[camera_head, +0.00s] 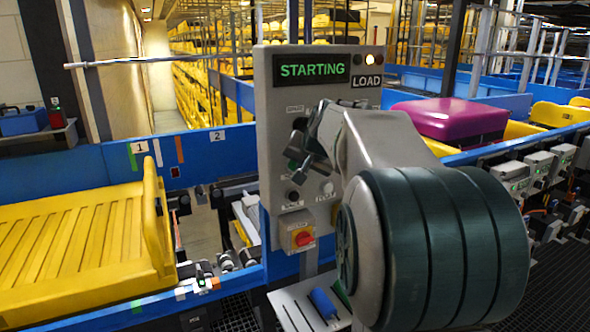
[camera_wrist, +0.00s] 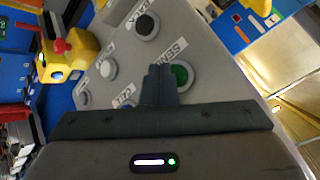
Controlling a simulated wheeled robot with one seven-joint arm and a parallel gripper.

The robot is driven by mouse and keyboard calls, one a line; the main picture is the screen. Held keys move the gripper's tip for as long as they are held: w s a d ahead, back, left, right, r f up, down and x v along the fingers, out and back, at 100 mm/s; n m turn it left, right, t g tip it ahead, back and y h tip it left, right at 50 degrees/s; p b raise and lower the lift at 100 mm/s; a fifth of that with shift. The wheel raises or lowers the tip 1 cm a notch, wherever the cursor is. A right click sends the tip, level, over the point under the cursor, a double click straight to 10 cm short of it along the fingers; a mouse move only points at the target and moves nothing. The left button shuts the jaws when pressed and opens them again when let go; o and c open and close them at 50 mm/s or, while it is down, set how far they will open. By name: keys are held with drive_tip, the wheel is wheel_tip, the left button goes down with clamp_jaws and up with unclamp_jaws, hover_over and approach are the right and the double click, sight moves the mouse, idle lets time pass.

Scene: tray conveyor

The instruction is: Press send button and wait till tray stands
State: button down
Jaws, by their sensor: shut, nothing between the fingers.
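The control panel (camera_head: 272,120) stands upright in the middle of the head view. Its display (camera_head: 311,69) reads STARTING in green, beside a LOAD label. The green send button (camera_wrist: 181,75) shows in the wrist view beside its SEND label. My gripper (camera_wrist: 158,72) is shut and empty, with its fingertips at the left edge of this button. I cannot tell whether they touch it. In the head view my gripper (camera_head: 298,155) is in front of the panel and hides part of it. The yellow tray (camera_head: 80,235) is empty on the conveyor at the left, near marker 1.
Other buttons, one black (camera_wrist: 147,26), surround the send button. A magenta suitcase (camera_head: 450,118) rests on the conveyor at the right. A blue-handled item (camera_head: 323,302) lies on a shelf below.

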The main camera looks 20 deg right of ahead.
drive_tip(key=shift+s, duration=0.15)
drive_tip(key=s+b, duration=0.2)
drive_tip(key=s, duration=0.3)
drive_tip(key=shift+d, duration=0.1)
idle(0.4)
idle(0.6)
drive_tip(key=s+a+f+n+g, duration=0.3)
drive_tip(key=s+a+f+n, duration=0.1)
drive_tip(key=s+a+f, duration=0.4)
drive_tip(key=s+a+f+n+g, duration=0.2)
drive_tip(key=s+a+f+n, duration=0.2)
drive_tip(key=s+a+f, duration=0.4)
drive_tip(key=s+f, duration=0.3)
drive_tip(key=s, duration=0.4)
drive_tip(key=shift+s+f+g+y, duration=0.3)
drive_tip(key=shift+f+g, duration=0.05)
drive_tip(key=shift+g, duration=0.05)
idle(1.1)
